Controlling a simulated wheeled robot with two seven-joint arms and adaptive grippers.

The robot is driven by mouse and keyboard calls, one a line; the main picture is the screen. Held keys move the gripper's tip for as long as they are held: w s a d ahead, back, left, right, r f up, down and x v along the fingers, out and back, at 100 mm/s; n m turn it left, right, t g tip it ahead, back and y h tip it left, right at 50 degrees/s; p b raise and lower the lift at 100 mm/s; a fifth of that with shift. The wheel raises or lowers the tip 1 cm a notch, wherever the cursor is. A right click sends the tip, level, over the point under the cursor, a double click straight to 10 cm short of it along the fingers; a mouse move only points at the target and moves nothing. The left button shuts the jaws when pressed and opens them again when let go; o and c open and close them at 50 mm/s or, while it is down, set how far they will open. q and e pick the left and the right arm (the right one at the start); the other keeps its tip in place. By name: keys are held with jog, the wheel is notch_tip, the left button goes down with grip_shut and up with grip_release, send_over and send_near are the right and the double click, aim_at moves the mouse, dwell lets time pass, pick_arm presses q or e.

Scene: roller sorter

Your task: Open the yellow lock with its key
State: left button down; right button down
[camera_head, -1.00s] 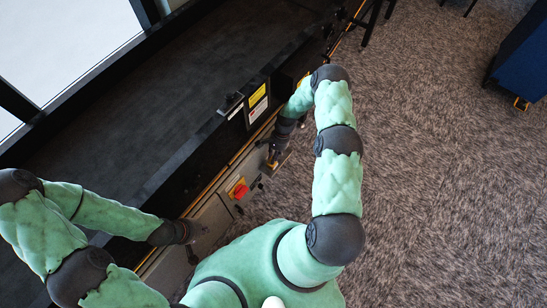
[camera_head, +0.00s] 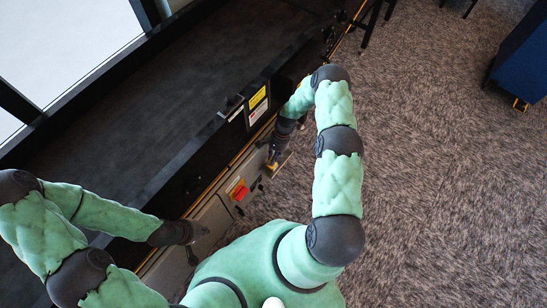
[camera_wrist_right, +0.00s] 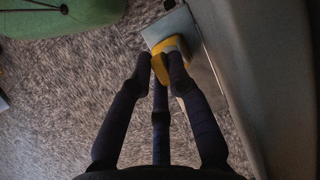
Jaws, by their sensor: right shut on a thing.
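In the right wrist view a yellow piece (camera_wrist_right: 174,43) sits between the fingertips of my right gripper (camera_wrist_right: 163,65), over a small grey ledge. The fingers are closed on it and hide part of it. I cannot tell whether this is the lock or its key. In the head view my right gripper (camera_head: 271,163) is low beside the machine's side, with a bit of yellow at its tips. My left gripper (camera_head: 193,231) is beside the machine's lower panel, too small to tell open from shut. No separate lock and key can be made out.
The grey ledge (camera_wrist_right: 168,23) juts from the machine's side (camera_wrist_right: 249,75). A red button on a yellow plate (camera_head: 239,190) lies between my grippers. The long dark machine bed (camera_head: 170,95) runs along the left. Carpet (camera_head: 425,170) to the right is clear up to a blue cabinet (camera_head: 522,60).

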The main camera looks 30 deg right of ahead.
jog(key=shift+r+p, duration=1.2)
jog(key=shift+r, duration=0.75)
